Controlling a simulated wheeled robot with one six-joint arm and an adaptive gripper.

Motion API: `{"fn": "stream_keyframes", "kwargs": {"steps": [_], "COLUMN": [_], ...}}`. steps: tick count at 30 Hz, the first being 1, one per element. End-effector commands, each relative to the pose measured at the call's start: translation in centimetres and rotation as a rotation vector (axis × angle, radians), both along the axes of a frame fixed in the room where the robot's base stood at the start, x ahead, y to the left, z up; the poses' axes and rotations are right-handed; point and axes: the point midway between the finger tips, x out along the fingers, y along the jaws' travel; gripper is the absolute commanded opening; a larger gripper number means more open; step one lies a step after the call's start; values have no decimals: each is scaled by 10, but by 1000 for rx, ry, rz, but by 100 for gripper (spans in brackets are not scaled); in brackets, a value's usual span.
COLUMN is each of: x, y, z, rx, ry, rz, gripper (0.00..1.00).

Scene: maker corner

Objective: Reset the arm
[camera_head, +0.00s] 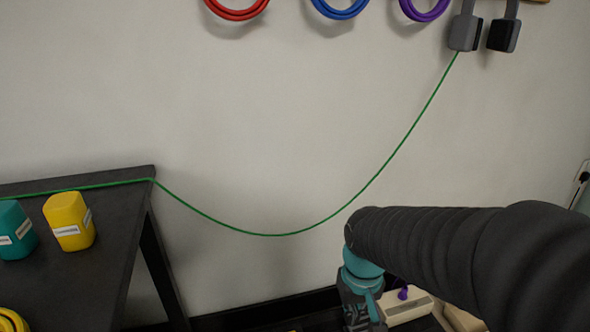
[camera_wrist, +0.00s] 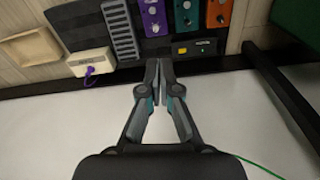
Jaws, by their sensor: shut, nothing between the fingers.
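My gripper (camera_wrist: 160,90) is in the middle of the wrist view, its two fingers together and nothing between them. In the head view my arm (camera_head: 450,250) reaches in from the right, wrapped in a dark sleeve. The wrist hangs low near the wall's foot, and the fingertips are not clear there. In the wrist view, the fingers lie in front of the white wall and the dark strip at its foot.
A green cable (camera_head: 275,234) sags across the wall from a grey block (camera_head: 465,32) to a dark table (camera_head: 115,210). Yellow (camera_head: 68,222) and teal (camera_head: 14,232) containers stand on that table. A cream box (camera_wrist: 90,62) and several pedals, one purple (camera_wrist: 154,17), lie near my gripper.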

Motion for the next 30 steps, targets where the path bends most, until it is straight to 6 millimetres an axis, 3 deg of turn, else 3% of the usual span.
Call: {"fn": "stream_keyframes", "kwargs": {"steps": [1,9,18,24,30], "x": [-8,-45,-69,-74,-73], "y": [-5,-25,-41,-46,-47], "z": [15,68,121,136,135], "rx": [5,23,35,34,34], "ry": [-31,-191,-380,-426,-423], "rz": [-15,-76,-132,-152,-154], "gripper": [0,0,0,0,0]}}
